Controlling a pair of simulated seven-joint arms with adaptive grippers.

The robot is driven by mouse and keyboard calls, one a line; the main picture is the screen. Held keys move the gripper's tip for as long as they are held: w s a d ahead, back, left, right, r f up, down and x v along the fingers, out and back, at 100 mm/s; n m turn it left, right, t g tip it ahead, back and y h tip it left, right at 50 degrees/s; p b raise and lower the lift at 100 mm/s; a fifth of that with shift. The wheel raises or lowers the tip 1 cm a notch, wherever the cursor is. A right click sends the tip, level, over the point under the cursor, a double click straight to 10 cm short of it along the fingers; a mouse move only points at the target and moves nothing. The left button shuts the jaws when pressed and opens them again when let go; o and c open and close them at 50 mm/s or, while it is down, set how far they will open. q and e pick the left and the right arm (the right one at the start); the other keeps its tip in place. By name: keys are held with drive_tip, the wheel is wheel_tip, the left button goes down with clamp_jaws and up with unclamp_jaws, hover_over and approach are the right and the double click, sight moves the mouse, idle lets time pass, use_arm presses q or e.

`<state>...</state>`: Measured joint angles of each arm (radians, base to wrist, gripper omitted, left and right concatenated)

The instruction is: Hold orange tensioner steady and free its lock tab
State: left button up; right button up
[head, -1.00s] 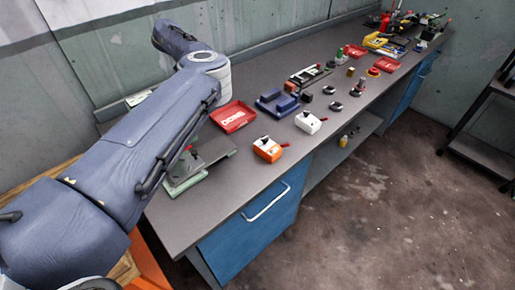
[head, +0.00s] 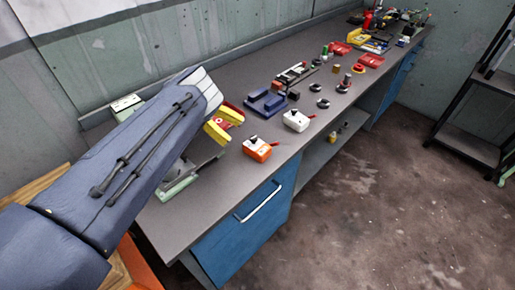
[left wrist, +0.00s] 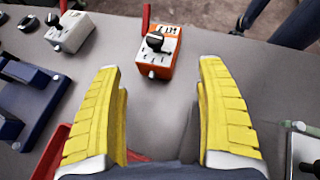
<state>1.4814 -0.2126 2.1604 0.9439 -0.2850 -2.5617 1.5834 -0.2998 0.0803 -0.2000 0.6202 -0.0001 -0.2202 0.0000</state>
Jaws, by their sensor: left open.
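The orange tensioner (head: 257,150) is a small box with a white top, a black knob and a red tab (head: 275,143) at its side. It stands upright near the front edge of the bench. It also shows in the left wrist view (left wrist: 158,68), beyond my fingertips, with the red tab (left wrist: 146,17) on its far left. My left gripper (head: 232,124) has yellow fingers spread wide, with nothing between them. It is beside the tensioner, to its upper left in the head view, and apart from it. My right gripper is not in view.
A blue fixture (head: 268,103) lies behind. A red tray (left wrist: 50,158) is partly under my left finger. A grey-green fixture (head: 178,186) is on the left. The bench's front edge is close.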

sight(249, 143)
use_arm(q)
drive_tip(key=shift+x, duration=4.8)
drive_tip(key=c, duration=1.1)
drive_tip(key=shift+c, duration=0.2)
